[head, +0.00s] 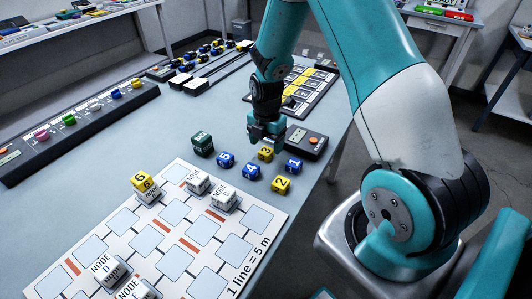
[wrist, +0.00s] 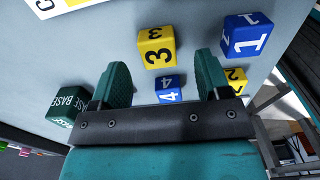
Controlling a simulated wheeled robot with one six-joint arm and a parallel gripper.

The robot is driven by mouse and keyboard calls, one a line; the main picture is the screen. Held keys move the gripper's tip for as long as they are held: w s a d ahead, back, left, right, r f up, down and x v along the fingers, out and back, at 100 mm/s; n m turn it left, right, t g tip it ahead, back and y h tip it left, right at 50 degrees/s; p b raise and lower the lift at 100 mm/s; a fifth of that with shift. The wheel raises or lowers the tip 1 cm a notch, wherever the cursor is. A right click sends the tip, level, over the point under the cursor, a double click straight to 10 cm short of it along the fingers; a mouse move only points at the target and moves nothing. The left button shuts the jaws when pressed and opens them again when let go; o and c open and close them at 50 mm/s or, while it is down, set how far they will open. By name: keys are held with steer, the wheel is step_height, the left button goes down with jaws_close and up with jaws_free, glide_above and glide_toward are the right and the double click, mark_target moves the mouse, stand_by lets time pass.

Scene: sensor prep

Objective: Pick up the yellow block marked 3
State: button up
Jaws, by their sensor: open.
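The yellow block marked 3 (head: 265,154) stands on the grey-blue table in the head view, just below my gripper (head: 264,138). In the wrist view the same yellow block (wrist: 157,47) is upright, ahead of the fingertips and between their lines. My gripper (wrist: 159,72) is open and empty, its two green fingers apart. The blue block marked 4 (wrist: 169,89) shows between the fingers, partly hidden by the gripper's crossbar.
The blue block marked 1 (head: 293,165), the yellow block marked 2 (head: 281,184), the blue block marked 5 (head: 226,159) and a green base block (head: 202,144) stand close around. A black box with an orange button (head: 306,142) lies right. The node board (head: 160,240) lies in front.

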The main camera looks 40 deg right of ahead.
mark_target(266, 150)
step_height(266, 150, down, 4)
steer(key=shift+w+r, duration=0.1)
steer(key=shift+r, duration=0.05)
steer(key=c, duration=1)
steer(key=shift+r, duration=0.15)
